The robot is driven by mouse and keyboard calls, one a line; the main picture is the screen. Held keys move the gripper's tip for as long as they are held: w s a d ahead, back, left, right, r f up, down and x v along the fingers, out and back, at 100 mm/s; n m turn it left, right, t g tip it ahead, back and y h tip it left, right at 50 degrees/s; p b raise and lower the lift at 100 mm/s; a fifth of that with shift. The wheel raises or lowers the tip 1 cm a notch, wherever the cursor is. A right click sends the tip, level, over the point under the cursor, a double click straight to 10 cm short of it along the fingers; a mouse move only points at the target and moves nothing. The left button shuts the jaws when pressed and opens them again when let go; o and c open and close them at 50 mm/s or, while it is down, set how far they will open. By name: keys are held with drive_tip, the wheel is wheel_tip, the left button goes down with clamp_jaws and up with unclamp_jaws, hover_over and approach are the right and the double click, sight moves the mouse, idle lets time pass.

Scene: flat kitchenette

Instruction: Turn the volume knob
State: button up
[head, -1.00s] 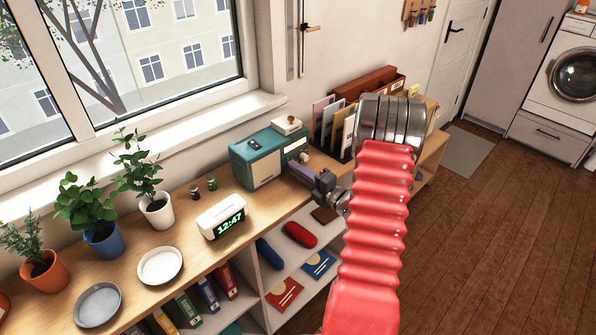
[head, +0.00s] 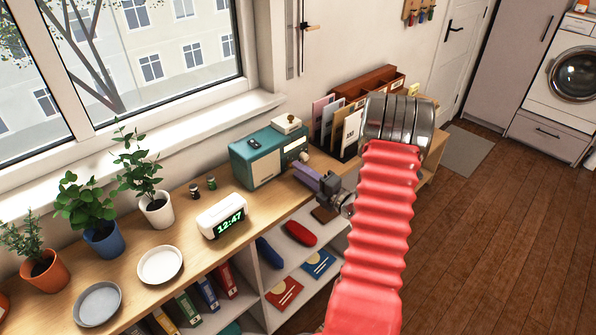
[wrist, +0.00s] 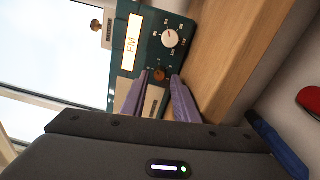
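The teal radio (head: 262,157) stands on the wooden shelf top. In the wrist view its front (wrist: 147,52) appears turned sideways, with a lit FM panel (wrist: 132,42), a white dial (wrist: 171,38) with marks around it, and a small brown knob (wrist: 159,74). I cannot read which one is the volume knob. My gripper (wrist: 160,78) is open, its two purple fingers pointing at the radio. The brown knob shows between the fingertips in the picture; no contact is visible. In the head view my gripper (head: 304,174) is just right of the radio, which largely hides its controls.
A white clock (head: 222,216), potted plants (head: 157,206) and two plates (head: 160,265) stand left of the radio. A file holder (head: 345,130) is behind my gripper. A small cream-coloured item (head: 286,125) lies on the radio.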

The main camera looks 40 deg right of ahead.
drive_tip(key=s, duration=1.2)
drive_tip(key=shift+d+f, duration=0.25)
